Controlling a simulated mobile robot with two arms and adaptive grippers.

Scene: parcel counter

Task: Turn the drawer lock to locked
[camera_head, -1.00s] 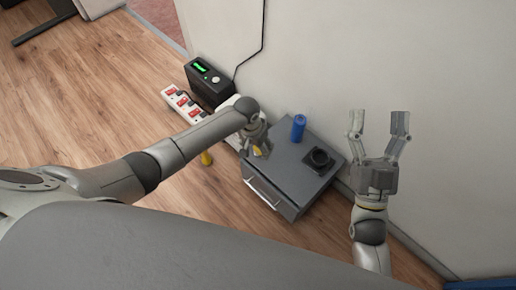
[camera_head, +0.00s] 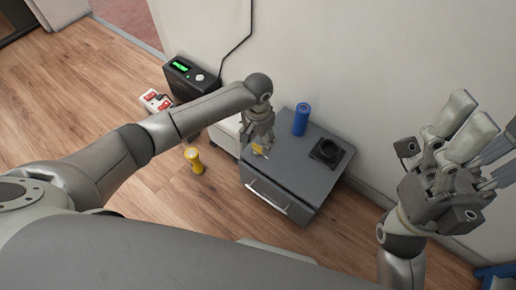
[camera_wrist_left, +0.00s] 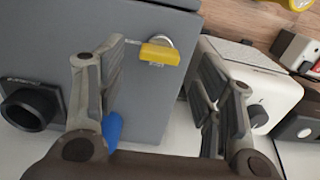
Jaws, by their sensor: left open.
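The grey drawer cabinet (camera_head: 290,175) stands against the wall, with a silver handle (camera_head: 267,196) on its front; the drawer looks shut. The lock's yellow knob (camera_head: 260,150) is near the cabinet's left corner. In the left wrist view the yellow knob (camera_wrist_left: 160,54) lies across the picture on a round silver base. My left gripper (camera_head: 258,139) is open above the lock. In the left wrist view its fingers (camera_wrist_left: 165,85) are spread, with the knob between and beyond their tips, apparently untouched. My right gripper (camera_head: 475,130) is raised at the right, empty, fingers apart.
A blue cylinder (camera_head: 301,119) and a black square item with a round ring (camera_head: 326,152) stand on the cabinet top. A white box (camera_wrist_left: 250,80) is beside the cabinet.

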